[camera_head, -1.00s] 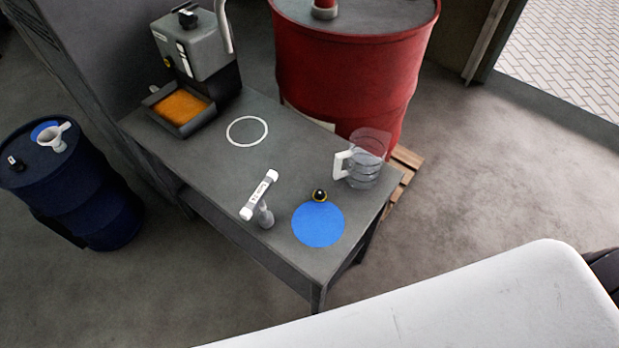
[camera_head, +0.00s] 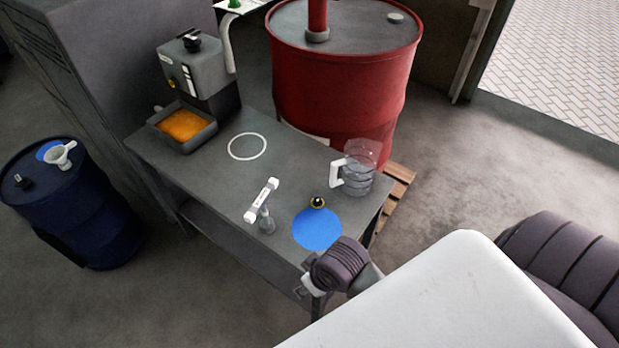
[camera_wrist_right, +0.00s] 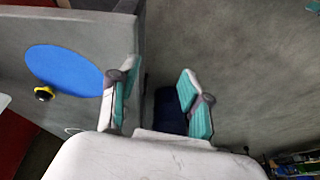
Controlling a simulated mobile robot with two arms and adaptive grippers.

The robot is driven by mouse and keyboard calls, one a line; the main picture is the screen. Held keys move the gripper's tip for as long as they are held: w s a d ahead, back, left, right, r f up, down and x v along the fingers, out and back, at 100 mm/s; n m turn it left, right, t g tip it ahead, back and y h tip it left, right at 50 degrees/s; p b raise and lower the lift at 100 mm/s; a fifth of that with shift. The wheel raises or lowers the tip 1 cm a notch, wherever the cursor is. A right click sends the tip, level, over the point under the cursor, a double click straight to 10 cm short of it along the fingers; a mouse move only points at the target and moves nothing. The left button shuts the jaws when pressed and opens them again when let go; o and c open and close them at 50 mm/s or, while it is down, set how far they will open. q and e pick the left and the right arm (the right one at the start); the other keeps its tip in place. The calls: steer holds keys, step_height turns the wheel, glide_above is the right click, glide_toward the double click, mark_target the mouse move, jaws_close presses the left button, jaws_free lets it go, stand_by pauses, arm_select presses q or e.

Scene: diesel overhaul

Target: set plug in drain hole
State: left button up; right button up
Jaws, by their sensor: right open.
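The plug, a small black and yellow round piece (camera_head: 318,202), sits on the grey table (camera_head: 215,175) at the upper edge of a flat blue disc (camera_head: 317,230). It also shows at the left of the right wrist view (camera_wrist_right: 44,93). My right gripper (camera_wrist_right: 157,97) is open and empty, its teal-padded fingers spread beside the table's edge, apart from the plug. In the head view my right arm reaches the table's near corner, its fingers mostly hidden behind the dark ribbed wrist. I cannot make out a drain hole. My left gripper is not in view.
A clear jug with white handle (camera_head: 356,172) and a white-capped tube on a stand (camera_head: 262,200) are near the plug. A grey machine with an orange-filled tray (camera_head: 184,125) stands at the back. A red drum (camera_head: 345,85) and a blue drum (camera_head: 75,205) flank the table.

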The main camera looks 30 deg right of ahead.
steer(key=w+a+n+y, duration=0.1)
steer(key=w+a, duration=0.2)
steer(key=w, duration=0.3)
step_height(320, 180, up, 3)
steer(key=m+g+h, duration=0.2)
steer(key=m+g, duration=0.1)
glide_above(318, 200)
steer(key=s+a, duration=0.3)
steer(key=a, duration=0.4)
steer(key=shift+f, duration=0.1)
steer(key=w+d+r+m, duration=0.2)
steer(key=w+d+r, duration=0.15)
steer(key=d, duration=0.35)
steer(key=shift+h, duration=0.3)
steer(key=f+b, duration=0.4)
steer(key=b, duration=0.1)
steer(key=f+b, duration=0.2)
steer(key=b, duration=0.1)
steer(key=shift+s, duration=0.25)
steer(key=shift+f+b, duration=0.25)
steer(key=shift+b, duration=0.05)
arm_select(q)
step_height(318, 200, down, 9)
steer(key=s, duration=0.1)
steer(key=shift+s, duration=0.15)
arm_select(e)
steer(key=shift+a+f, duration=0.1)
steer(key=shift+f, duration=0.95)
